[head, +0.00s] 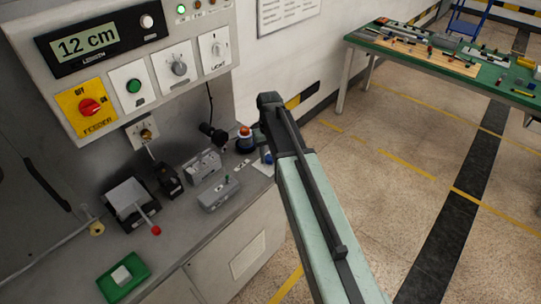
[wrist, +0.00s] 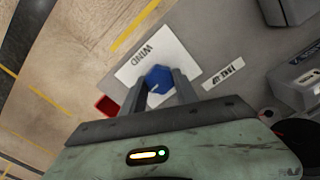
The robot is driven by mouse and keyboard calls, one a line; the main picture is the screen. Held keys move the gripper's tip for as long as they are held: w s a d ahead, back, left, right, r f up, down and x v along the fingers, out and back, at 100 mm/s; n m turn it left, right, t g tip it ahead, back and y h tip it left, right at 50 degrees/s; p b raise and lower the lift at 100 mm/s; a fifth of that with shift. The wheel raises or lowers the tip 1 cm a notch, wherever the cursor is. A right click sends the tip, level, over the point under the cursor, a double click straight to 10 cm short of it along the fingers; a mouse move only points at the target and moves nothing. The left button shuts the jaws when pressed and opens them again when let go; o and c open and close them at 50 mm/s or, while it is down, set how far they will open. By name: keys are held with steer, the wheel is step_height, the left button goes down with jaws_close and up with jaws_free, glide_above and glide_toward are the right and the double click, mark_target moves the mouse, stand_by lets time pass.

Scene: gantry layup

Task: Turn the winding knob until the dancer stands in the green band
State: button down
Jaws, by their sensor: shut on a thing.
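The winding knob (wrist: 158,80) is blue and faceted, on a white plate (wrist: 187,52) marked WIND. In the wrist view my gripper (wrist: 160,76) has one finger on each side of the knob and is shut on it. In the head view a bit of blue (head: 268,158) shows at the bench's right edge beside my arm, which hides most of that spot. I cannot make out the dancer or the green band in either view.
A TAKE UP label (wrist: 223,75) lies beside the plate. A display (head: 85,44) reads 12 cm above a red FEEDER switch (head: 90,106). Grey boxes (head: 218,193) and a red-tipped lever (head: 155,230) stand on the bench. A green-topped table (head: 440,62) stands at the back right.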

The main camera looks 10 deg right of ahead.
mark_target(269, 157)
steer(key=m, duration=0.3)
steer(key=shift+m, duration=2)
steer(key=c, duration=0.9)
jaws_free()
steer(key=shift+c, duration=0.2)
step_height(269, 157, up, 8)
steer(key=p, duration=0.8)
steer(key=shift+f, duration=0.1)
